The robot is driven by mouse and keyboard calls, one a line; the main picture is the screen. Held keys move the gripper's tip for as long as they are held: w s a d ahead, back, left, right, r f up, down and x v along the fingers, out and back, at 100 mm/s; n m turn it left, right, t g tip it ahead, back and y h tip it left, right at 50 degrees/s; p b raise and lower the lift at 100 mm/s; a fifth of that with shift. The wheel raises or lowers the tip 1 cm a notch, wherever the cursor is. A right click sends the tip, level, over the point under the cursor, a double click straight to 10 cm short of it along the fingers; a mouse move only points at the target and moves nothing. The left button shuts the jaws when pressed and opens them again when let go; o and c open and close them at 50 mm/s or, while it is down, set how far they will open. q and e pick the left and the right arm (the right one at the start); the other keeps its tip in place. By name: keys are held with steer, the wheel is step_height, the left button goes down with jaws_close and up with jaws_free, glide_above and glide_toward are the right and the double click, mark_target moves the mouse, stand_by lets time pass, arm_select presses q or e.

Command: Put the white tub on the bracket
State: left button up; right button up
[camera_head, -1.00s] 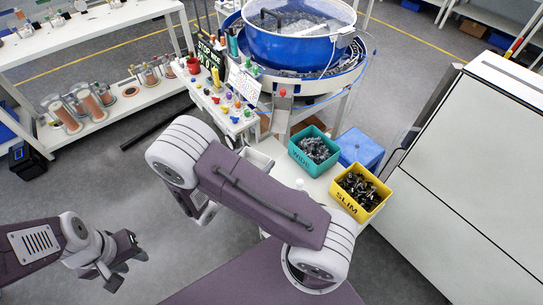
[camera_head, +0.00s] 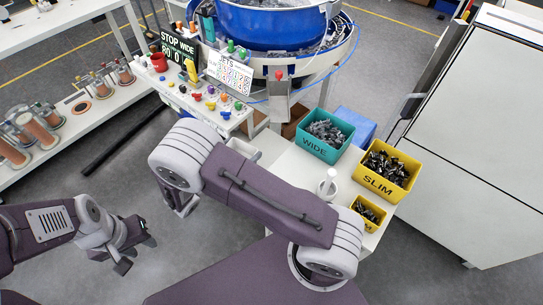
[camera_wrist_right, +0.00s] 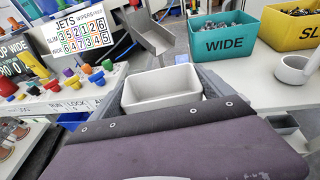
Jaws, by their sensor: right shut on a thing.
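The white tub (camera_wrist_right: 160,92) is an empty-looking open rectangular box between the dark fingers of my right gripper (camera_wrist_right: 165,100). The gripper is shut on it and the tub looks about upright. In the head view a part of the tub (camera_head: 243,149) shows behind my right arm; the right gripper is hidden there. A grey metal chute-like piece (camera_wrist_right: 153,33) stands just beyond the tub in the wrist view, and in the head view it hangs under the blue bowl (camera_head: 279,100). I cannot tell for sure which part is the bracket. My left gripper (camera_head: 135,252) is open and empty over the floor.
A teal WIDE bin (camera_head: 325,135), a yellow SLIM bin (camera_head: 388,170), a small yellow bin (camera_head: 369,212) and a white cup with a handle (camera_head: 327,188) stand on the white table to the right. A panel of coloured knobs (camera_head: 205,98) is left of the tub.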

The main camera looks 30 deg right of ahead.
step_height(320, 180, down, 14)
steer(key=w+m+g+b, duration=0.1)
steer(key=w+g+b, duration=0.15)
steer(key=b, duration=0.95)
steer(key=shift+m+t+h, duration=0.25)
steer(key=shift+m+h, duration=0.05)
steer(key=shift+h, duration=0.1)
steer(key=w+d, duration=0.2)
steer(key=d, duration=0.3)
steer(key=w+d, duration=0.2)
steer(key=d, duration=0.4)
steer(key=w+d, duration=0.3)
steer(key=d, duration=0.2)
steer(key=shift+d, duration=0.4)
steer(key=f, duration=0.1)
steer(key=f+b, duration=0.1)
steer(key=f, duration=0.1)
steer(key=shift+w+d+f, duration=0.15)
steer(key=shift+d+f, duration=0.05)
steer(key=shift+f, duration=0.1)
